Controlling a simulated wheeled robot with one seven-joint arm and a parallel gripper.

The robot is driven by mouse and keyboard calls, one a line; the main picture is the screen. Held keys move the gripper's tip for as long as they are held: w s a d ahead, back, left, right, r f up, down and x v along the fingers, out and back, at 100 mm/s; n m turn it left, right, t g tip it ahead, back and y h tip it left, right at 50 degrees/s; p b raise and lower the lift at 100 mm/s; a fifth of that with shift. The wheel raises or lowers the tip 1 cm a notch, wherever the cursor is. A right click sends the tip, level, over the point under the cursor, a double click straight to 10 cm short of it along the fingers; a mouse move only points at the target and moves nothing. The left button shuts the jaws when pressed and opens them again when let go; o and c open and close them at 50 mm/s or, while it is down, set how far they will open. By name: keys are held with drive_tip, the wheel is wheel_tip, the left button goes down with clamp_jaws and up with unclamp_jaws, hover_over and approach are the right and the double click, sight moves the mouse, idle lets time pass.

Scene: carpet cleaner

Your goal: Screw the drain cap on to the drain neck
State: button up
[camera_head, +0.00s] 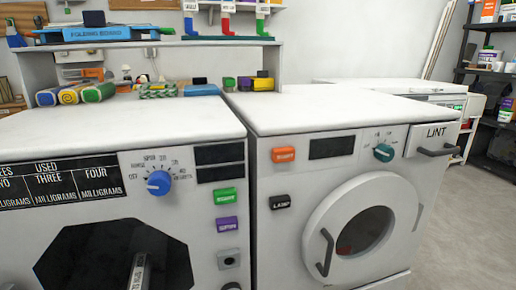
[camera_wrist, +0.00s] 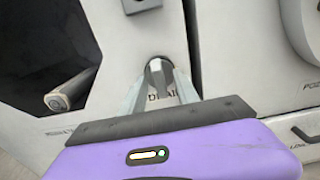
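In the wrist view, a small grey drain cap (camera_wrist: 157,77) is between my fingertips, at the front of the white machine. My gripper (camera_wrist: 158,84) has a finger at each side of the cap, and both appear to touch it. The drain neck is mostly hidden behind the cap. A darker rounded edge shows around the cap's top, but I cannot tell whether the threads are engaged. A partly covered "DRAIN" label (camera_wrist: 162,97) is just below the cap. Neither my gripper nor the cap shows in the head view.
The left machine's dark door (camera_head: 110,258) has a protruding handle (camera_head: 139,271), which also appears left of my gripper in the wrist view (camera_wrist: 72,92). A second machine with a round door (camera_head: 364,228) stands close on the right. Open floor (camera_head: 470,220) lies farther right.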

drive_tip(key=v, duration=0.8)
drive_tip(key=shift+s, duration=0.2)
idle(0.3)
idle(1.6)
drive_tip(key=s+d+r+n+g+h, duration=0.1)
drive_tip(key=s+d+r+n+h, duration=0.15)
drive_tip(key=s+d+n, duration=0.7)
drive_tip(key=s+d+r+n+g+h, duration=0.1)
drive_tip(key=s+d+r+n, duration=0.4)
drive_tip(key=s+n, duration=0.8)
drive_tip(key=s+d+r+n+h, duration=0.1)
drive_tip(key=s+d+r+n, duration=0.1)
drive_tip(key=s+d+n, duration=0.8)
wheel_tip(320, 180, up, 34)
drive_tip(key=s+a+p, duration=0.1)
drive_tip(key=p, duration=3.3)
drive_tip(key=shift+s+f+g, duration=0.2)
drive_tip(key=shift+s+g, duration=0.05)
drive_tip(key=shift+g, duration=0.05)
